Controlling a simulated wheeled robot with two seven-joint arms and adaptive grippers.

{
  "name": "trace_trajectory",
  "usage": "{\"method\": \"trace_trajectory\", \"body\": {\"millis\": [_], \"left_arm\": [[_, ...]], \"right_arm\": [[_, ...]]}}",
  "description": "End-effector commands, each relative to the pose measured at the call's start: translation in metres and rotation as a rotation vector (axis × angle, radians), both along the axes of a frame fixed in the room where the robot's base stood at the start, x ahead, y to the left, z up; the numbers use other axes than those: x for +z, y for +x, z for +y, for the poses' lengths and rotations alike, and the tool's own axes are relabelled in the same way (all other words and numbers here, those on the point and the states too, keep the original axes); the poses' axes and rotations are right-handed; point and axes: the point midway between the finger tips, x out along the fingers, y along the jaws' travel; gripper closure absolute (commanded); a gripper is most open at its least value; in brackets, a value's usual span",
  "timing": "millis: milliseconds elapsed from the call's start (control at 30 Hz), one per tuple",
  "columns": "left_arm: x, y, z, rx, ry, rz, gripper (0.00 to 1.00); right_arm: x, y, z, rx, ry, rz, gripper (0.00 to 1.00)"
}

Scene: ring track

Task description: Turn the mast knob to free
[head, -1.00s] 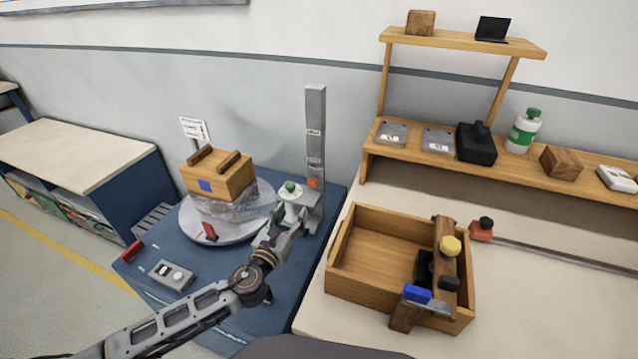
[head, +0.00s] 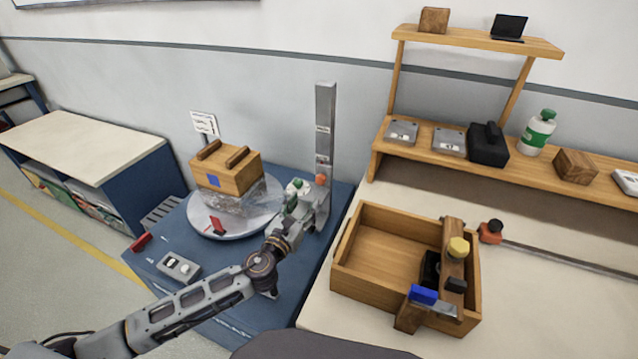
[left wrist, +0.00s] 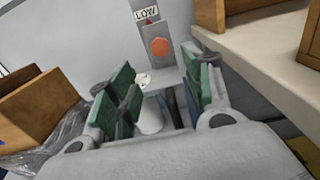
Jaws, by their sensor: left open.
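The mast (head: 325,120) is a tall grey post at the back of the blue table. An orange knob (head: 321,180) sits low on it. In the left wrist view the orange knob (left wrist: 160,47) looks many-sided, under a LOW label (left wrist: 146,15) with a small red mark on the mast. My left gripper (head: 298,192) is in front of the mast's foot, close to the knob. In the left wrist view its green-padded fingers (left wrist: 160,85) are apart, with the knob beyond them and apart from them. A white cylinder (left wrist: 150,117) shows between the fingers, lower down. My right gripper is out of view.
A wooden box (head: 226,170) with clear film around its base sits on a round turntable (head: 215,229) left of the gripper. A grey control box (head: 178,268) lies nearer. A wooden tray (head: 375,280) with tools stands on the pale bench at right.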

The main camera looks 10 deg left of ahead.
Motion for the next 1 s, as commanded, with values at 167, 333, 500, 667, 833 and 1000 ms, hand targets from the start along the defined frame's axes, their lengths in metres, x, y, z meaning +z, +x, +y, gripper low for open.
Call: {"method": "trace_trajectory", "body": {"millis": [167,333,500,667,833,1000], "left_arm": [[0.0,0.015,-0.003,-0.001,0.0,-0.001,0.49],[0.0,0.03,-0.006,-0.001,0.0,-0.001,0.49],[0.0,0.045,-0.009,0.0,0.0,-0.001,0.49],[0.001,0.059,-0.012,-0.001,0.0,-0.001,0.49],[0.0,0.074,-0.015,0.0,0.0,0.0,0.49],[0.0,0.09,-0.018,-0.001,0.001,0.0,0.49]], "right_arm": [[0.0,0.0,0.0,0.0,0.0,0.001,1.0],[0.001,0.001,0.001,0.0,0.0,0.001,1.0],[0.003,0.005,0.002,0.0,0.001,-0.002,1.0],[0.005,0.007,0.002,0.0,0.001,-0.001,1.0],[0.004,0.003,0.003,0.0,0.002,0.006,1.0],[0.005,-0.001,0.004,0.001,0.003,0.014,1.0]]}}
